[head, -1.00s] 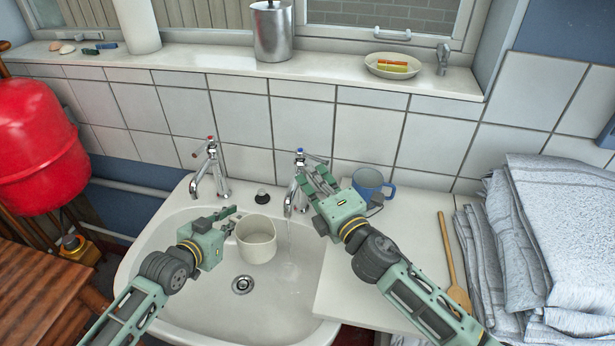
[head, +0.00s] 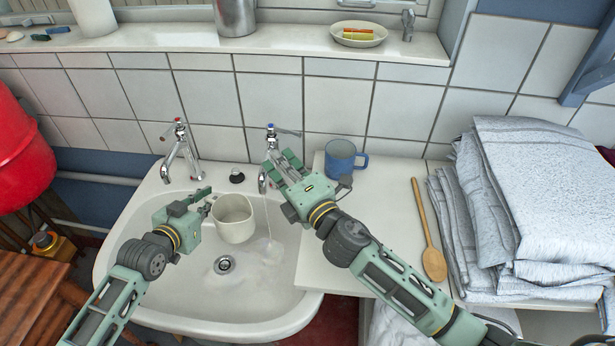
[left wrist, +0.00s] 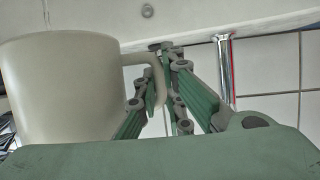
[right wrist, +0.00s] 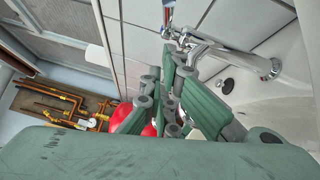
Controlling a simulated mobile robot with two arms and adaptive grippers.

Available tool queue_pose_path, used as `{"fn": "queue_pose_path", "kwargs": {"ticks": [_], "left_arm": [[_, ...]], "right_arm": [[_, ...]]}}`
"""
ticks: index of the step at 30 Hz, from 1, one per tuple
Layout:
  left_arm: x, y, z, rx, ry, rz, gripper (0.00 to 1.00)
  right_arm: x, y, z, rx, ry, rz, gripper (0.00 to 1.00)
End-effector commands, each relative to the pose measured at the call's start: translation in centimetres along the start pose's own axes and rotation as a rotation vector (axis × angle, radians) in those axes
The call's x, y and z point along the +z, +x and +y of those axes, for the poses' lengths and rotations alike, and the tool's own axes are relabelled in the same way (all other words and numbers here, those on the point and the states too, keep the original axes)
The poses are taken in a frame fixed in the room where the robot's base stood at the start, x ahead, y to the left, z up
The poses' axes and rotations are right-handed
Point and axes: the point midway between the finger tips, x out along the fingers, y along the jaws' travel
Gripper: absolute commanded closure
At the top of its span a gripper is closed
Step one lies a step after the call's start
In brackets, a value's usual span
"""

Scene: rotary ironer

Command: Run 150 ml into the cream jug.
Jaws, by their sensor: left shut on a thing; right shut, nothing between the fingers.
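The cream jug (head: 234,222) hangs upright over the basin, its open top showing; I cannot make out any water in it. My left gripper (head: 203,197) is shut on its handle, at the jug's left; the jug and handle (left wrist: 158,75) also show in the left wrist view. The blue-marked tap (head: 266,178) is running. Its water stream (head: 268,222) falls to the right of the jug, apart from it, and splashes in the basin. My right gripper (head: 281,166) is shut and empty, just beside this tap below its lever (head: 288,132); the tap also shows in the right wrist view (right wrist: 240,58).
The red-marked tap (head: 181,150) stands at the basin's left, a black plug (head: 237,177) between the taps. On the right worktop are a blue mug (head: 341,157), a wooden spoon (head: 428,235) and folded towels (head: 530,200). The basin (head: 180,285) is clear around its drain (head: 224,264).

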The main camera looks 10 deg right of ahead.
Motion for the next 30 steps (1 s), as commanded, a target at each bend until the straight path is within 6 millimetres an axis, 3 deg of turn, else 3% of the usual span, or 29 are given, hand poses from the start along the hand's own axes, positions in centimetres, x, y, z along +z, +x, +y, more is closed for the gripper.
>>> {"fn": "queue_pose_path", "kwargs": {"ticks": [6, 12, 19, 27, 30], "left_arm": [[-0.1, 0.0, 0.0, 0.000, -0.001, 0.002, 1.00], [-0.1, 0.0, 0.0, 0.000, -0.001, 0.002, 1.00], [-0.4, 0.4, 0.5, 0.002, -0.003, 0.006, 1.00], [-2.1, 4.2, 5.1, 0.003, -0.006, 0.005, 1.00], [-2.4, 5.0, 6.0, 0.000, -0.003, 0.003, 1.00]], "right_arm": [[0.8, -5.1, -0.4, -0.004, 0.000, 0.001, 1.00], [1.6, -8.5, -0.5, -0.003, 0.002, 0.001, 1.00], [2.0, -9.9, -0.5, -0.001, 0.001, 0.000, 1.00], [2.1, -9.9, -0.5, 0.000, 0.000, 0.000, 1.00], [2.1, -9.9, -0.5, 0.000, 0.000, 0.000, 1.00]]}}
